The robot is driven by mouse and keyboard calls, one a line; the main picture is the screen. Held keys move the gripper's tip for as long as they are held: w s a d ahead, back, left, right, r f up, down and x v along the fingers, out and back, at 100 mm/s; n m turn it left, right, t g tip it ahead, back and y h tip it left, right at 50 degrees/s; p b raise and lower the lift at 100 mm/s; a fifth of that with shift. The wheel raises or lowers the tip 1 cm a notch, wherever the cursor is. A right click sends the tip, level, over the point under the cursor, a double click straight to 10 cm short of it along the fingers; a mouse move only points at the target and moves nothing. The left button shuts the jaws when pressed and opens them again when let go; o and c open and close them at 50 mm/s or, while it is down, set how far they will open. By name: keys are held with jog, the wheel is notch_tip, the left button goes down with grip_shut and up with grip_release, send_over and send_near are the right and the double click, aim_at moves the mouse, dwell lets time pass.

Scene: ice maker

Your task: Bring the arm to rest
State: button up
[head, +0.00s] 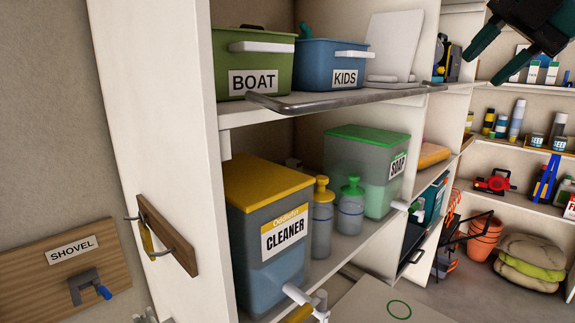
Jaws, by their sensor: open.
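My gripper (499,55) is at the top right of the head view, dark with teal fingertips pointing down and to the left. Its two fingers are apart and nothing shows between them. It appears in front of the far shelves, clear of the shelf unit at the left. Most of my arm is outside the picture.
The left shelf unit holds a green BOAT bin (252,60), a blue KIDS bin (328,63), a yellow-lidded CLEANER container (265,235) and a SOAP container (365,165). A metal rail (335,101) juts from the upper shelf. A pale surface (390,305) lies below.

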jog(key=s+a+f+m+g+y+b, duration=0.15)
jog(key=s+a+f+m, duration=0.25)
jog(key=a+f+m, duration=0.7)
jog(key=s+f+m+g+h+b, duration=0.1)
jog(key=s+f+m+g+h, duration=0.1)
jog(key=s+f+m, duration=0.6)
jog(key=s+f+g, duration=0.1)
jog(key=s+f, duration=0.2)
jog(key=f, duration=0.2)
jog(key=s+f, duration=0.2)
jog(key=f, duration=0.3)
jog(key=shift+s+a+m+g+h, duration=0.3)
jog(key=shift+s+a+g+h, duration=0.05)
jog(key=shift+s, duration=0.05)
